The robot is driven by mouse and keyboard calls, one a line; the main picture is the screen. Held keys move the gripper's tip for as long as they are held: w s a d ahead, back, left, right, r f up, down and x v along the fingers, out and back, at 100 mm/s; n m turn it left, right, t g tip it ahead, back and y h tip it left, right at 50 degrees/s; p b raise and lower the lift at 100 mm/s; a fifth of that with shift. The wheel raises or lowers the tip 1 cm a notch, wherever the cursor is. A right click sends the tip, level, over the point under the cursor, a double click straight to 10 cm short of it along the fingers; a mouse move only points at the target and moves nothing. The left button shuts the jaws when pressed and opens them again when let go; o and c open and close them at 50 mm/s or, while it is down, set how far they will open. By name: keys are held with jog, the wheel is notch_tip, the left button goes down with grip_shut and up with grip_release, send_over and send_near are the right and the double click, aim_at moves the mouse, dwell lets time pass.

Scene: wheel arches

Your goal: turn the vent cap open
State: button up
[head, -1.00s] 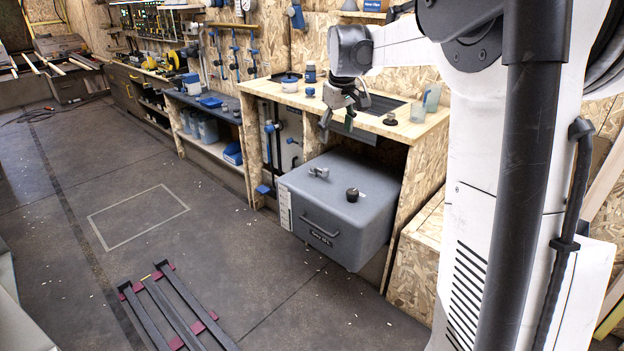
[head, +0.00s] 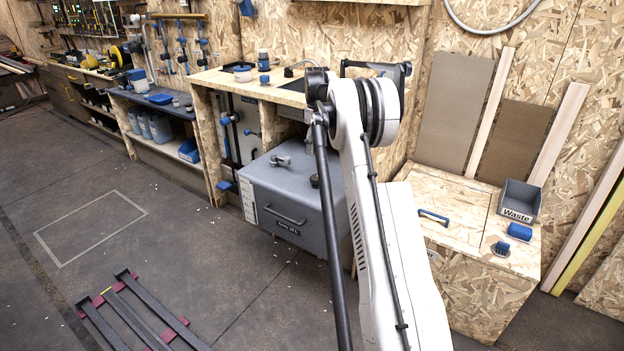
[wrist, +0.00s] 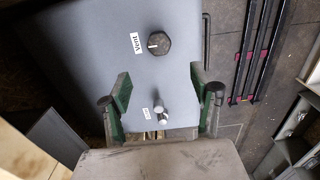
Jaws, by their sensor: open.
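The grey tank (head: 295,200) stands under the wooden bench, and its lid fills much of the wrist view (wrist: 90,60). In the head view the black cap (head: 314,181) is partly covered by my arm. A small silver fitting (wrist: 161,108) with another label is on the lid, nearer my gripper. My gripper (wrist: 159,82) is open and empty, its green-padded fingers apart over the lid. The cap is beyond the fingertips in the picture.
The bench top (head: 265,90) above the tank holds bottles and jars. A wooden cabinet (head: 490,285) with a waste bin (head: 519,201) is at right. A dark metal rack (head: 140,315) lies on the floor, with open floor around it.

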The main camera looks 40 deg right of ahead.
aim_at(317, 177)
notch_tip(317, 177, down, 14)
jog(key=b, duration=0.3)
jog(key=shift+d+f+b, duration=0.1)
jog(key=shift+d+b, duration=0.05)
jog(key=shift+b, duration=0.15)
jog(key=shift+c, duration=0.2)
jog(key=c, duration=1.1)
